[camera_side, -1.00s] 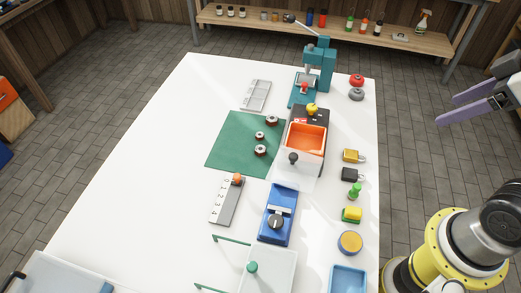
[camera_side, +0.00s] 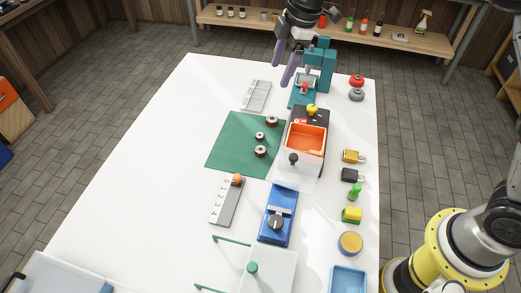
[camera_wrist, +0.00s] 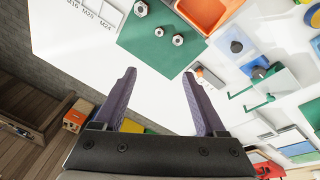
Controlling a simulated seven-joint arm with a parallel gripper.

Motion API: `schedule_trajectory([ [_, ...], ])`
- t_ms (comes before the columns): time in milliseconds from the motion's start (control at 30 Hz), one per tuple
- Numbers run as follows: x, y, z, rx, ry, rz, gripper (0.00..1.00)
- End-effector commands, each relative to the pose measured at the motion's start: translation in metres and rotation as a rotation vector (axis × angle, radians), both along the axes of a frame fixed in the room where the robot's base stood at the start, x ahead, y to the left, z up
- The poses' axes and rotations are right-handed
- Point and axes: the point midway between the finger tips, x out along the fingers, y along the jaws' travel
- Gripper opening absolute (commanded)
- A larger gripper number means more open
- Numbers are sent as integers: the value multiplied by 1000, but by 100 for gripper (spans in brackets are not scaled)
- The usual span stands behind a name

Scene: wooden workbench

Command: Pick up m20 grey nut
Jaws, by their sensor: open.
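Three nuts lie apart on a green mat (camera_side: 228,143). One nut (camera_side: 272,120) is at the mat's far right, a smaller one (camera_side: 259,136) is in the middle, and another (camera_side: 260,151) is nearer the camera. In the wrist view they show as a large nut (camera_wrist: 141,9), a small nut (camera_wrist: 159,32) and a middle-sized nut (camera_wrist: 178,39). I cannot read sizes on them; the middle-sized one may be the M20. My gripper (camera_side: 282,73) is open and empty, raised above the far end of the table; its fingers (camera_wrist: 159,74) are apart in the wrist view.
A pale tray (camera_side: 256,95), labelled M16, M20 and M24 in the wrist view (camera_wrist: 95,12), lies beyond the mat. An orange-topped bin (camera_side: 305,140) stands right of the nuts. A teal press (camera_side: 327,70) stands close to my gripper. The table's left side is clear.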

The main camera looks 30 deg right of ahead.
Motion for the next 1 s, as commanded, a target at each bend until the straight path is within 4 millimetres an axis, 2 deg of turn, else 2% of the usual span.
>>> schedule_trajectory([
  [33,7,11,-26,-6,37,17,73],
  [100,12,22,-54,-14,76,31,73],
  [233,10,34,-95,-31,140,52,73],
  [467,3,43,-126,-43,176,67,73],
  [800,5,49,-185,-41,175,65,73],
  [1000,5,51,-198,-41,172,65,73],
])
